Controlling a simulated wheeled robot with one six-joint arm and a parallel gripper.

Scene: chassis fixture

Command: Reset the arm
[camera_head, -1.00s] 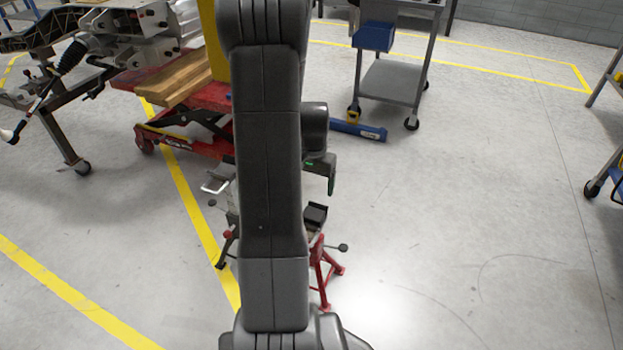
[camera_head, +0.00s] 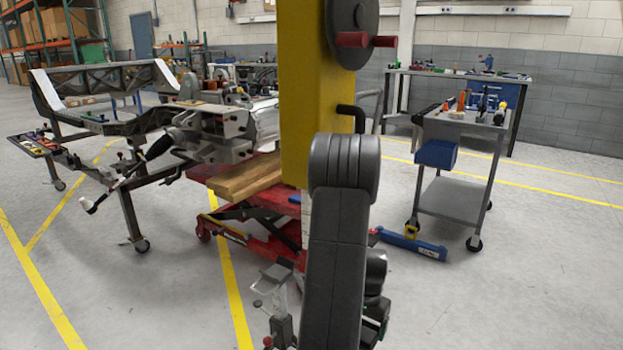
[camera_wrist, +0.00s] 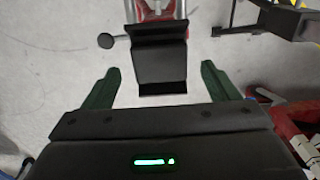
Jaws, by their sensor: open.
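My gripper (camera_wrist: 160,67) shows in the wrist view with its two dark green fingers spread wide and nothing held between them. A black angled block (camera_wrist: 160,60), on top of a red stand (camera_wrist: 157,8), appears between the fingers in that picture. There are gaps to both fingers; how far below the gripper it lies I cannot tell. In the head view my arm (camera_head: 335,260) stands upright in front of the camera, bent at the top.
A grey-topped stand (camera_head: 280,280) is just left of my arm. Behind it are a red lift table (camera_head: 262,242) with a wooden block (camera_head: 240,178) and a yellow column (camera_head: 308,100). A grey cart (camera_head: 450,205) stands right. The floor at lower right is clear.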

